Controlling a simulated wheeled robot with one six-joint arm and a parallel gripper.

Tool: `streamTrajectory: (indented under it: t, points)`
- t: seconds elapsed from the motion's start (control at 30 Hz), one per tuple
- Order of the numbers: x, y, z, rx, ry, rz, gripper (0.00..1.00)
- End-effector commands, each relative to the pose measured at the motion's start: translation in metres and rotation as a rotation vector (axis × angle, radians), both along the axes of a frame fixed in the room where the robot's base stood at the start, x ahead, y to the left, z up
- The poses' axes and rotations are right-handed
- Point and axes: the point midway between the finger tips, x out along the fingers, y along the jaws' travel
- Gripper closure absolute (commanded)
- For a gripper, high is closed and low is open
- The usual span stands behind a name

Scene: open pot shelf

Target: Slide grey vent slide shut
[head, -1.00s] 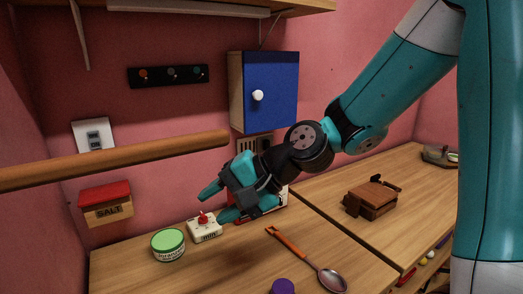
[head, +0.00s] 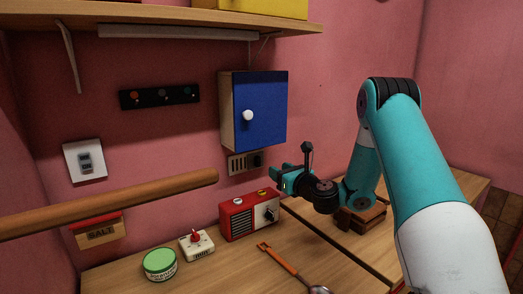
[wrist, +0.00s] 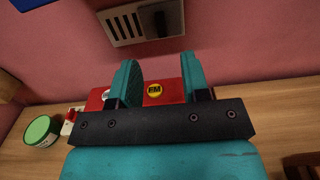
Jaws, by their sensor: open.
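The grey vent (head: 238,165) is on the pink wall just below the blue cabinet, with dark slots at its left and a dark slide tab (head: 257,160) at its right. In the wrist view the vent (wrist: 122,24) is at the top centre, and its tab (wrist: 158,22) shows beyond my fingers. My gripper (head: 278,179) is open and empty, a little right of and below the vent in the head view. In the wrist view my gripper's fingers (wrist: 160,78) are apart, with the vent ahead of them. They do not appear to touch the vent.
A red radio (head: 238,222) stands on the counter below the vent, close under my gripper. The blue cabinet (head: 262,112) hangs just above the vent.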

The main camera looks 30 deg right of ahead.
Motion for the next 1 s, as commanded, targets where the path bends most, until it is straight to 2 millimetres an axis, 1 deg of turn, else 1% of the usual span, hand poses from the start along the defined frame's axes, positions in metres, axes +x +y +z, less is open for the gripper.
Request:
streamTrajectory:
  t: [0.03,0.2,0.3,0.4,0.5,0.67,0.9,0.93,0.97,1.0]
  points:
    - [0.013,0.002,0.007,-0.005,-0.003,0.005,0.57]
    - [0.052,0.004,0.006,-0.005,-0.005,0.004,0.57]
    - [0.071,0.004,0.005,-0.005,-0.004,0.004,0.57]
    - [0.087,0.004,0.003,-0.005,-0.003,0.003,0.57]
    - [0.098,0.004,0.002,-0.003,-0.003,0.003,0.57]
    - [0.105,0.004,0.0,-0.003,-0.002,0.001,0.57]
    - [0.106,0.004,0.0,-0.002,-0.002,0.0,0.57]
    - [0.106,0.004,0.0,-0.002,-0.002,0.0,0.6]
    - [0.106,0.004,0.0,-0.002,-0.002,0.0,0.67]
    - [0.106,0.004,0.0,-0.002,-0.002,0.0,0.76]
